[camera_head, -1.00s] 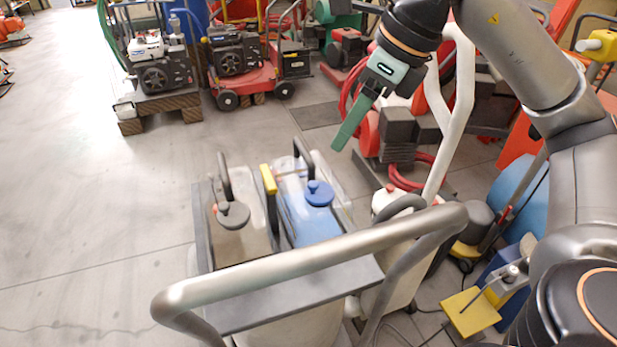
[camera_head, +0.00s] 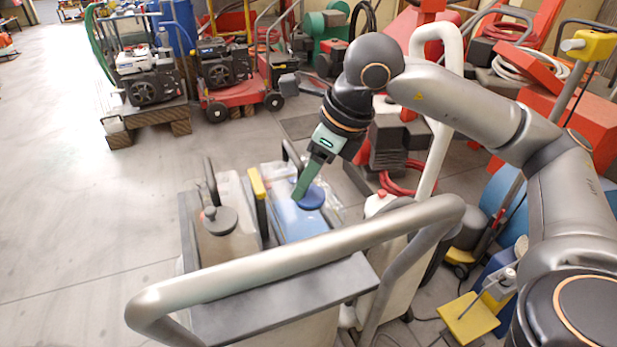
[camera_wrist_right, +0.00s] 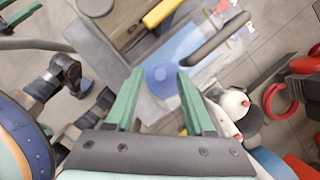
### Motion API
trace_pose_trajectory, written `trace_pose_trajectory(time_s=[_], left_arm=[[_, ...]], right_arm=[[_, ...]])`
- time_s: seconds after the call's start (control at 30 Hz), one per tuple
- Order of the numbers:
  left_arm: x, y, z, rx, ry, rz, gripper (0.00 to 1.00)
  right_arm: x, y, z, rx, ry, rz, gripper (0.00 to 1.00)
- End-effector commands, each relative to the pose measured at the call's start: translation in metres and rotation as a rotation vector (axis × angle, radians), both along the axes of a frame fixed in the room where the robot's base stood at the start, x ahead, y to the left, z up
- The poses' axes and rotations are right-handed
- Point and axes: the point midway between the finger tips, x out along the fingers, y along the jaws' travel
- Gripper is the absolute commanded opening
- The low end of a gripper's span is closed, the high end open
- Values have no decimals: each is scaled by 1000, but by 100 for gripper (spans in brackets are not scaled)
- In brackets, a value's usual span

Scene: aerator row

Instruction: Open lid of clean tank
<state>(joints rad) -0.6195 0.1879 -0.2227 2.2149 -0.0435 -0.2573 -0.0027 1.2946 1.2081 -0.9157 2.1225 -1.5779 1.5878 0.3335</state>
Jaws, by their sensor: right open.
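The clean tank (camera_head: 300,227) is the blue one, on the right of a pair in a cart, and has a round blue lid (camera_head: 313,197) with a knob on top. The dirty-looking tank (camera_head: 228,243) beside it has a grey lid (camera_head: 220,220). My right gripper (camera_head: 299,196) has green fingers and hangs over the blue lid, partly covering it. In the right wrist view the right gripper (camera_wrist_right: 157,78) is open, with the blue lid (camera_wrist_right: 160,76) showing between and beyond its fingertips. I cannot tell whether it touches the lid.
A yellow clip (camera_head: 257,184) stands between the tanks. A thick grey handle bar (camera_head: 300,258) crosses in front of them. A black handle (camera_head: 291,154) rises behind the blue lid. The floor at left is clear.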

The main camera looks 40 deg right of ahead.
Motion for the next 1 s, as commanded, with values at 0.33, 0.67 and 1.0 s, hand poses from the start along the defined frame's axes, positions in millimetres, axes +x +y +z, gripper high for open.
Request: trace_pose_trajectory(time_s=[0.33, 0.67, 1.0], left_arm=[[0, 0, 1, 0, -2, 0, 50], [0, 0, 0, 1, -1, 1, 50], [0, 0, 0, 1, 0, 0, 50]], right_arm=[[0, 0, 0, 0, 0, 0, 40], [0, 0, 0, 0, 0, -1, 3], [0, 0, 0, 0, 0, -1, 0]])
